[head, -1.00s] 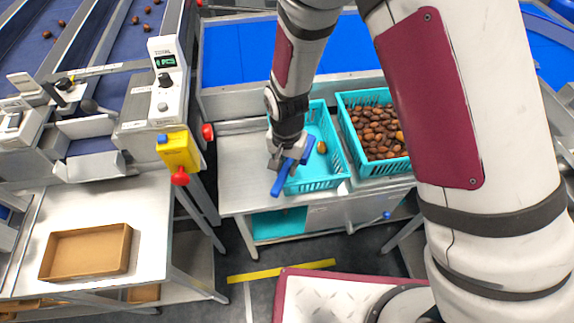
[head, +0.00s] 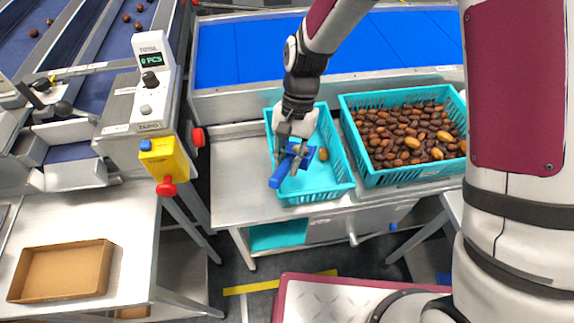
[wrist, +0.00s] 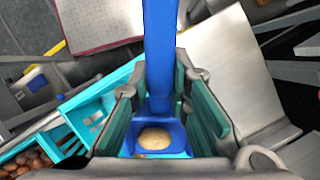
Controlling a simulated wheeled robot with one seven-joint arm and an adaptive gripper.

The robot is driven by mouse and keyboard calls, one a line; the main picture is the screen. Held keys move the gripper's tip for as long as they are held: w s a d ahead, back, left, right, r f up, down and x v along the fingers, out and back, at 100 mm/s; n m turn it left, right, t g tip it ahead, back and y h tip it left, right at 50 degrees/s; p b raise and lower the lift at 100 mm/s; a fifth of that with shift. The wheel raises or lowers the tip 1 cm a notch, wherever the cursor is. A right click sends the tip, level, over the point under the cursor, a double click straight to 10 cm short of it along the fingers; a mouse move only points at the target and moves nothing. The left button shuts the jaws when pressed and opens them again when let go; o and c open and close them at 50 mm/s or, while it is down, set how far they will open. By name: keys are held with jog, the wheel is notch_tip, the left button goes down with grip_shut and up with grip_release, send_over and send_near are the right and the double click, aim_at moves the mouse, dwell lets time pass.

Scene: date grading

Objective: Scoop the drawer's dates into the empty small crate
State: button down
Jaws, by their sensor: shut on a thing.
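The teal small crate (head: 341,176) stands on the metal bench, also visible in the wrist view (wrist: 90,118). It looks nearly empty, with one brown date (head: 323,154) showing by the scoop; I cannot tell whether it lies on the crate floor. My gripper (head: 297,149) is shut on the blue scoop (head: 282,172) over the crate's left part. In the wrist view the scoop's handle (wrist: 160,45) runs between the fingers, and a pale oval piece (wrist: 155,139) shows within its blue pan. I cannot make out the drawer's inside.
A larger teal crate (head: 373,180) full of dates stands to the right. Blue conveyor (head: 240,55) lies behind. The counter (head: 150,85), yellow box (head: 165,158) and brown tray (head: 62,272) are left. Bare bench (head: 237,190) lies left of the small crate.

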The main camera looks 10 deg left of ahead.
jog(key=shift+w+d+r+g+y+b, duration=0.25)
jog(key=shift+w+r+g+b, duration=0.45)
jog(key=shift+w+g+b, duration=0.35)
jog(key=shift+w+d+r+g+y+b, duration=0.2)
jog(key=shift+w+r+g+b, duration=0.55)
jog(key=shift+g+b, duration=0.5)
jog(key=w+r+g+b, duration=0.2)
jog(key=b, duration=0.1)
jog(key=shift+d+r+y, duration=0.1)
jog(key=shift+d+y, duration=0.15)
jog(key=shift+y, duration=0.1)
